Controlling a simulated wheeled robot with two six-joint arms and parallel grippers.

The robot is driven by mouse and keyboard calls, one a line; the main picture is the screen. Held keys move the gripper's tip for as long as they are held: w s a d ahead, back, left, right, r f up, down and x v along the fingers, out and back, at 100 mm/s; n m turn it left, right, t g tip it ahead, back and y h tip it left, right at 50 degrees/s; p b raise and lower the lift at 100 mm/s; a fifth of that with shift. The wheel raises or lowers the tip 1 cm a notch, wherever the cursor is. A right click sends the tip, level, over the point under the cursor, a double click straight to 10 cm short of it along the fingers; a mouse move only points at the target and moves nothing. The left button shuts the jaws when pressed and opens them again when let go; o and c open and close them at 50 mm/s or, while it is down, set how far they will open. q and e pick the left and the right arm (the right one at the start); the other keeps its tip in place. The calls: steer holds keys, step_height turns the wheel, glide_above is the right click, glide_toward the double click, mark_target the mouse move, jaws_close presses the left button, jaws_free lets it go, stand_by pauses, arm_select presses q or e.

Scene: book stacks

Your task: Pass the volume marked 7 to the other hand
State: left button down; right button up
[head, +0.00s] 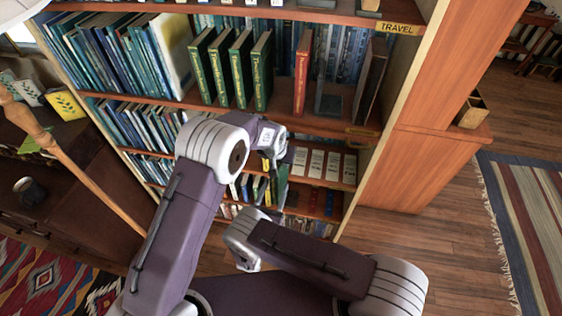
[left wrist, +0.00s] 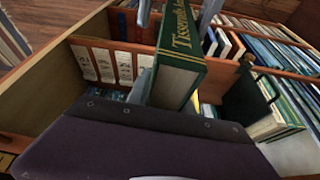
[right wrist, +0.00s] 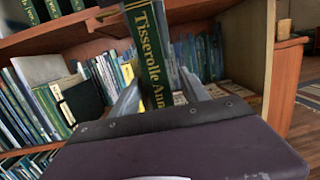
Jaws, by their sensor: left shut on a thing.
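A thick green volume with gold lettering reading "Tisserolle An..." (left wrist: 182,40) is held by my left gripper (head: 274,150), in front of the lower shelves. No number 7 shows on it in these views. The same volume (right wrist: 150,45) stands upright in the right wrist view between the spread fingers of my right gripper (right wrist: 160,88). The right gripper looks open around it, with a gap visible on one side in the left wrist view. In the head view the right gripper is mostly hidden.
The bookcase (head: 405,110) fills the middle. Several green volumes (head: 241,70) and a red book (head: 302,70) stand on its upper shelf. White-labelled books (head: 316,163) stand lower down. A wooden pole (head: 75,165) leans at left.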

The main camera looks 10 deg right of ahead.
steer(key=shift+r, duration=0.15)
